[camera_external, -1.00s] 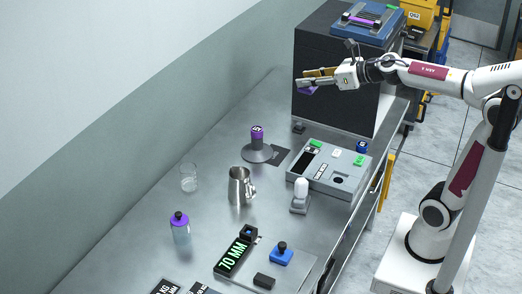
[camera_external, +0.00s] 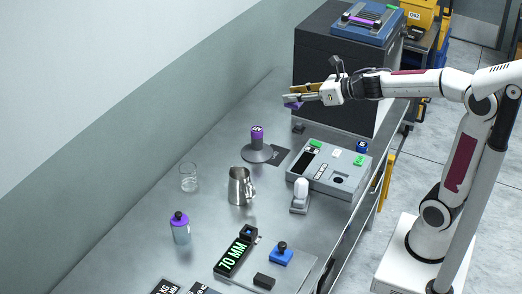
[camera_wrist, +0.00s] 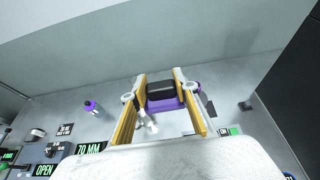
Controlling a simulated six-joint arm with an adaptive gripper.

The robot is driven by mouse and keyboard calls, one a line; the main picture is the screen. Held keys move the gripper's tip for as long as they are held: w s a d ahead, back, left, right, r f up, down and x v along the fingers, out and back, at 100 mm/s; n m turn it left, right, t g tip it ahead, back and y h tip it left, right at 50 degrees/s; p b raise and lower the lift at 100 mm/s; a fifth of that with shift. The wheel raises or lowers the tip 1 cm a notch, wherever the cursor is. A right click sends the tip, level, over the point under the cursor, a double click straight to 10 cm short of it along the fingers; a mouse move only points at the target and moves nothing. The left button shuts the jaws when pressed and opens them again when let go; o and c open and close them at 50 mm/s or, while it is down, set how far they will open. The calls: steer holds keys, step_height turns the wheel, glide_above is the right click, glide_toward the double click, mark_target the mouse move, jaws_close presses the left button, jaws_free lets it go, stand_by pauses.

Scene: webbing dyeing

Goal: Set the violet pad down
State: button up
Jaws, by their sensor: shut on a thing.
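The violet pad (camera_wrist: 163,104) is held between the two yellow-edged fingers of my gripper (camera_wrist: 160,92) in the wrist view, with a dark block against it. In the external view the pad (camera_external: 292,105) shows as a small violet patch under my gripper (camera_external: 300,94). My gripper is shut on it and holds it in the air above the metal bench (camera_external: 225,125), in front of the black box. A violet-topped piece on a round grey base (camera_external: 257,153) stands on the bench below and left of the gripper, beside a dark flat plate (camera_external: 277,155).
The black box (camera_external: 333,85) rises just behind my gripper. A grey panel unit (camera_external: 330,178), a metal pitcher (camera_external: 240,188), a glass (camera_external: 189,178), a violet-capped bottle (camera_external: 180,228) and a "70 MM" display (camera_external: 234,257) stand on the bench. The bench's far-left strip is clear.

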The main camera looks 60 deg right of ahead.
steer(key=w+a+f+n+y, duration=0.1)
steer(key=w+a+f+y, duration=0.15)
steer(key=w+f, duration=0.9)
steer(key=w+a+f+n+y, duration=0.1)
steer(key=w+a+f+n, duration=0.15)
steer(key=w+f, duration=0.9)
steer(key=shift+w+f+n+g+y, duration=0.25)
steer(key=shift+w+y, duration=0.1)
steer(key=shift+w, duration=0.2)
steer(key=shift+w+f+n+g+y, duration=0.15)
steer(key=shift+w+g+y, duration=0.15)
steer(key=shift+w, duration=0.25)
steer(key=shift+f, duration=0.15)
steer(key=shift+f, duration=3)
